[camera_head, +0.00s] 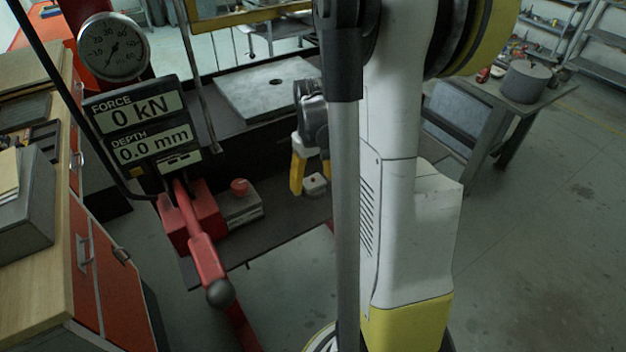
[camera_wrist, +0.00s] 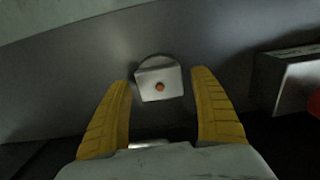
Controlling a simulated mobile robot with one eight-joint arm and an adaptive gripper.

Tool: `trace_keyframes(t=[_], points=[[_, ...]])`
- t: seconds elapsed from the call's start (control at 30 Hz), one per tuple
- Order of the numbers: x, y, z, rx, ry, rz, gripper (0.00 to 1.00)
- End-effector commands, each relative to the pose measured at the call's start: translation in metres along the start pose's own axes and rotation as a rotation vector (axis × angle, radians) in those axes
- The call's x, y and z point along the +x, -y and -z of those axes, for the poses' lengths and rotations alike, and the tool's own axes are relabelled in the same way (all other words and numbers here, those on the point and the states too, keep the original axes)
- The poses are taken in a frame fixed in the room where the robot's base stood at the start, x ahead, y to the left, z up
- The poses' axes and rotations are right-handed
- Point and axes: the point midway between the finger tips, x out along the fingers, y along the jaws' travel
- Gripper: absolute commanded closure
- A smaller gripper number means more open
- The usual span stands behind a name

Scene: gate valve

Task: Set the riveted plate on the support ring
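My gripper (camera_head: 311,187) has yellow fingers, spread apart either side of the plate, with visible gaps in the wrist view (camera_wrist: 163,80).
A grey box with a red button (camera_head: 241,203) stands left of my gripper on the bed. A thick grey slab with a hole (camera_head: 268,88) lies behind. The red press lever (camera_head: 208,262) and readout (camera_head: 143,130), showing 0 kN and 0.0 mm, are at left.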

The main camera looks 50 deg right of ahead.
Motion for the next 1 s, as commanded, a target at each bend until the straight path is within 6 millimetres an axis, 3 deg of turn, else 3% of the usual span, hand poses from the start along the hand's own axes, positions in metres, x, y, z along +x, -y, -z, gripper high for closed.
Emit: trace_keyframes(t=[0.17,0.27,0.5,0.7,1.0], points=[[-0.005,0.000,0.000,0.000,0.000,0.000,0.27],[-0.019,0.000,0.000,0.000,0.000,0.000,0.27],[-0.075,0.000,0.000,0.000,0.000,0.000,0.27],[-0.110,0.000,0.000,0.000,0.000,0.000,0.27],[-0.124,0.000,0.000,0.000,0.000,0.000,0.27]])
